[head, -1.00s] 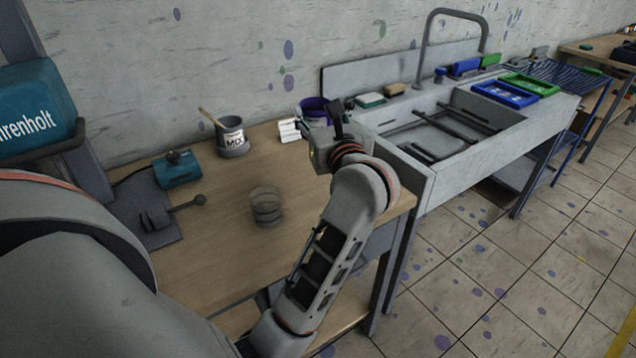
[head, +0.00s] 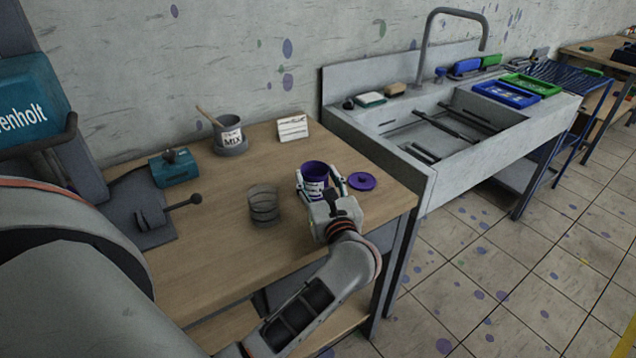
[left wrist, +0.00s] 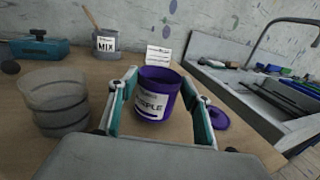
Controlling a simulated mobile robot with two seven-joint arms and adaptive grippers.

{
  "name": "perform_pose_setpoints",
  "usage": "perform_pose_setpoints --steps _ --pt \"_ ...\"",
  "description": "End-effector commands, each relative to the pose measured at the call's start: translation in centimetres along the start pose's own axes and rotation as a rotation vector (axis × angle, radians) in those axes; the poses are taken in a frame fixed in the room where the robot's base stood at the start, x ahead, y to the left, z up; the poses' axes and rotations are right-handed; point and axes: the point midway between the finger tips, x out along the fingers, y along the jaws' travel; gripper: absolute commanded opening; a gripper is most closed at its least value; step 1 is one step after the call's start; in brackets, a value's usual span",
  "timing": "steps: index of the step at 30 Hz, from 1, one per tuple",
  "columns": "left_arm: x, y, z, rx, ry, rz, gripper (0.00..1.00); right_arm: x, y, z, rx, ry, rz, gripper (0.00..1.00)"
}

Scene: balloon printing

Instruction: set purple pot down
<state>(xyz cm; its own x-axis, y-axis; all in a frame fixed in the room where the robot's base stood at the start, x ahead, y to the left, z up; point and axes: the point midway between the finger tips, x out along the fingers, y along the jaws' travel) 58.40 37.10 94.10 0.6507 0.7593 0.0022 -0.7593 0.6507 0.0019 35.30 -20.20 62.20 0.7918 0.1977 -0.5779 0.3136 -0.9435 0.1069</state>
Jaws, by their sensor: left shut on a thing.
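The purple pot (head: 315,177) is open-topped with a white label and stands upright at the right part of the wooden table (head: 218,230). In the left wrist view the pot (left wrist: 160,90) is between the two fingers, its label reading "PURPLE". My left gripper (head: 321,187) is shut on the pot from the near side. The pot's base appears to be at table level, but I cannot tell whether it bears on the wood. A purple lid (head: 362,181) lies flat to the right of the pot. My right gripper is not in view.
A clear ribbed cup (head: 264,205) stands left of the pot. A grey MIX pot (head: 230,137) with a stick, a white card (head: 292,128) and a teal box (head: 174,167) are farther back. The sink (head: 430,140) adjoins the table on the right.

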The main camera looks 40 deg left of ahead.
Motion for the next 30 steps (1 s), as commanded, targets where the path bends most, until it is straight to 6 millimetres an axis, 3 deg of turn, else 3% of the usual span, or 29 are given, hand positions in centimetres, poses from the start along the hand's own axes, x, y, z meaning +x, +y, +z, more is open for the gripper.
perform_pose_setpoints --steps 3,16,17,18,30 --pt "0.01 -0.01 -1.00 0.000 -0.002 0.000 0.22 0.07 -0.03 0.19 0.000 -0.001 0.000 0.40" --pt "0.00 -0.01 -1.56 -0.001 -0.001 0.000 0.22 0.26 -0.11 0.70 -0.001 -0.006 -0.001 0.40" --pt "-0.01 -0.01 -1.49 -0.002 0.000 0.000 0.56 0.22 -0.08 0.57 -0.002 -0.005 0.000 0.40" --pt "-0.01 -0.01 -1.44 -0.002 0.000 0.000 0.65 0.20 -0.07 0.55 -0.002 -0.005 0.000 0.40" --pt "0.00 -0.02 -1.11 -0.002 -0.001 0.000 0.65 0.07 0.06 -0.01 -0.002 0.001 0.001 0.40"
